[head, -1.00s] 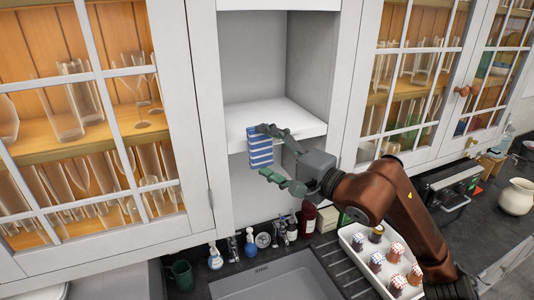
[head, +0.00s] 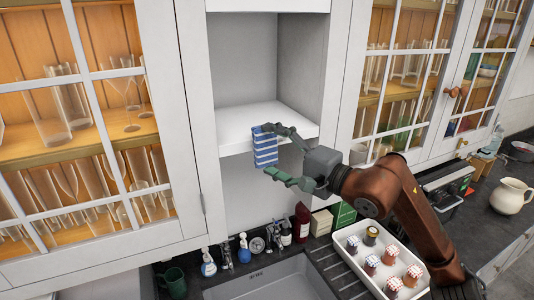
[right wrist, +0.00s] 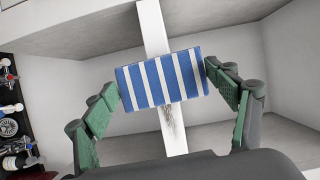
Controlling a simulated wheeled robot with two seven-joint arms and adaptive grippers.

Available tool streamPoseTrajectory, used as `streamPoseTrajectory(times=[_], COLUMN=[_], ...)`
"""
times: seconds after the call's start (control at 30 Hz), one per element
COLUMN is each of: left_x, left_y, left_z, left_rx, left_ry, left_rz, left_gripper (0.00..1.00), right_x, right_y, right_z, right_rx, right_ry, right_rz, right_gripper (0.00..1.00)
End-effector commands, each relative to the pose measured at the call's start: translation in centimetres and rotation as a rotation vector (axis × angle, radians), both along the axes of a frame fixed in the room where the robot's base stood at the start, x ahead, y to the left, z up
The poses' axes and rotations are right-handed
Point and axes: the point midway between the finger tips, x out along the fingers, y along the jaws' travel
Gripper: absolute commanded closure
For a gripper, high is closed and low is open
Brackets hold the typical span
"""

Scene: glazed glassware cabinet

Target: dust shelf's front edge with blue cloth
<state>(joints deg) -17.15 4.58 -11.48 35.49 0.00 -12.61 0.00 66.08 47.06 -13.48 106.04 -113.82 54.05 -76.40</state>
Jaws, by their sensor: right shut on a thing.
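The blue cloth (head: 264,150), with blue and white stripes, is between the fingers of my right gripper (head: 279,154). In the right wrist view the cloth (right wrist: 162,78) spans between the two green fingertips of the gripper (right wrist: 162,84). The shelf's front edge (head: 235,147) is a white strip in the open niche, and the cloth is in front of it. In the right wrist view the edge (right wrist: 152,28) runs behind the cloth, with a dark dust smudge (right wrist: 172,120) just below the cloth. I cannot tell whether the cloth touches the edge. My left gripper is out of view.
Glazed cabinet doors with glassware stand left (head: 105,120) and right (head: 400,85) of the niche. Below are a sink (head: 265,285), soap bottles (head: 208,262) and a white tray (head: 408,258) of several jars. A cream jug (head: 510,195) stands far right.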

Motion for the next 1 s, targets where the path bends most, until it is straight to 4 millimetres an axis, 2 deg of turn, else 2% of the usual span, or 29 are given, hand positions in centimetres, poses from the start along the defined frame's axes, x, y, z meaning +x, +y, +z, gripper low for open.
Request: streamPoseTrajectory(times=[0.3, 0.57, 1.0], left_x=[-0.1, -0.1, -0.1], left_y=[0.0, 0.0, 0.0], left_z=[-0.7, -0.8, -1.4], left_rx=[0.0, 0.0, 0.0], left_ry=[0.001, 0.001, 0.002], left_rz=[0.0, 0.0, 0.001], left_gripper=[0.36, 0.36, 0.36], right_x=[1.2, 1.5, 2.9], right_y=[-2.4, -3.1, -5.9], right_z=[-0.1, 0.0, -0.1], right_rx=[0.001, 0.0, 0.001], right_ry=[0.001, 0.0, 0.001], right_rz=[-0.002, -0.002, -0.002], right_gripper=[0.4, 0.4, 0.4])
